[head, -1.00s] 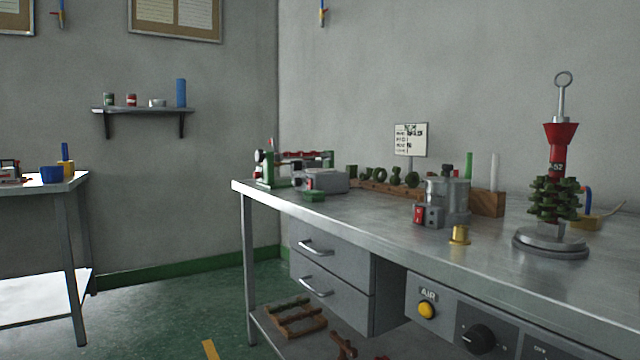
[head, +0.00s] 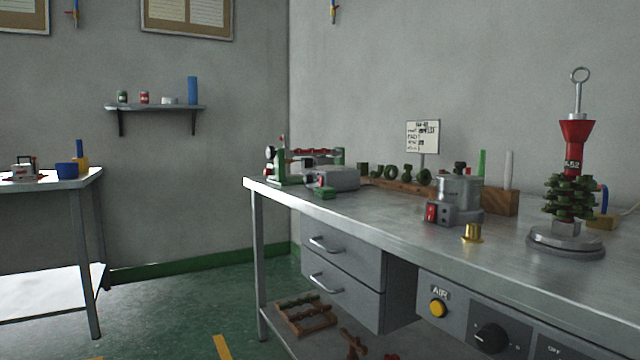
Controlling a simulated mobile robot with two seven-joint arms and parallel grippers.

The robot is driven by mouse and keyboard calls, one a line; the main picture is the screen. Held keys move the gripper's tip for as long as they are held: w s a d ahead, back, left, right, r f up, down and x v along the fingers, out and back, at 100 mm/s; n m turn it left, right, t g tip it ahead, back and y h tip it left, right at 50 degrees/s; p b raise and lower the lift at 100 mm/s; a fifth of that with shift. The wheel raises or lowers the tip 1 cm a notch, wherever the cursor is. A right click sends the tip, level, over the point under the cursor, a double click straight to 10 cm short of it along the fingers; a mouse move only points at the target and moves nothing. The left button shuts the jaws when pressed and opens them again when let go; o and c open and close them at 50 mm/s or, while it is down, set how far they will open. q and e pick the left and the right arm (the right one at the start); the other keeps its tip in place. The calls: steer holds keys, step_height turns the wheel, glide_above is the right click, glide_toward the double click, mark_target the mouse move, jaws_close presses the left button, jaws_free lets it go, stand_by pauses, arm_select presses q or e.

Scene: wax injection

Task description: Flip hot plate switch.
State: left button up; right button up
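A grey cylindrical metal pot (head: 460,190) stands on the steel bench. A small grey box with a red rocker switch (head: 431,212) sits at its front left; I cannot tell which way the rocker is set. On the bench's front panel are a yellow button (head: 438,308) under an AIR label and a black rotary knob (head: 491,338). A dark panel marked OFF (head: 556,349) is cut off by the bottom edge. No label in view names the hot plate. Neither of my grippers is in view.
The steel bench (head: 370,214) holds a brass cup (head: 472,233), a wax tree on a round base (head: 566,243), a wooden rack (head: 500,201) and a grey device (head: 337,178). Drawers (head: 342,262) are below. A side table (head: 88,181) stands left. Green floor between is clear.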

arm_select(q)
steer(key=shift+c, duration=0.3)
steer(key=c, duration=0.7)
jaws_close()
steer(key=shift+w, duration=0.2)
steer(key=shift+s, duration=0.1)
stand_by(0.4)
